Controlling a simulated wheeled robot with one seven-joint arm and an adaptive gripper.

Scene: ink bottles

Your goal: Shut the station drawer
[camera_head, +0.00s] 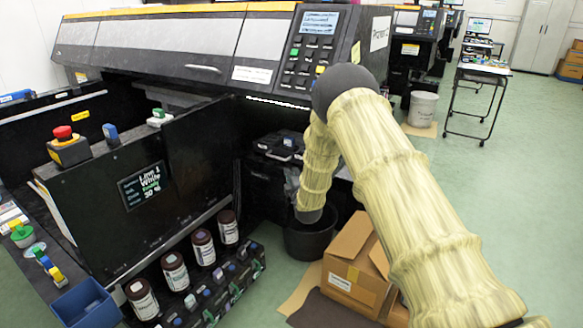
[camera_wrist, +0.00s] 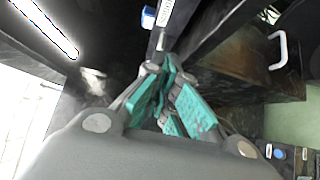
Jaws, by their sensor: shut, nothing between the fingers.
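A large black open-topped station unit (camera_head: 95,205) with a small display on its front panel stands at the left in the head view. I cannot tell for sure which part is the drawer. In the wrist view a dark box-like front (camera_wrist: 245,75) with a white handle (camera_wrist: 281,50) is at the right; it may be the drawer, and how far it is open is unclear. My gripper (camera_wrist: 168,70) shows teal finger pads drawn together, with nothing between them. It is apart from the handle, to its left in the wrist view. In the head view my gripper is mostly hidden by my arm.
Several brown bottles (camera_head: 175,271) stand in a row before the black panel. A red emergency button (camera_head: 63,132) is at the left. Green floor is free at the right.

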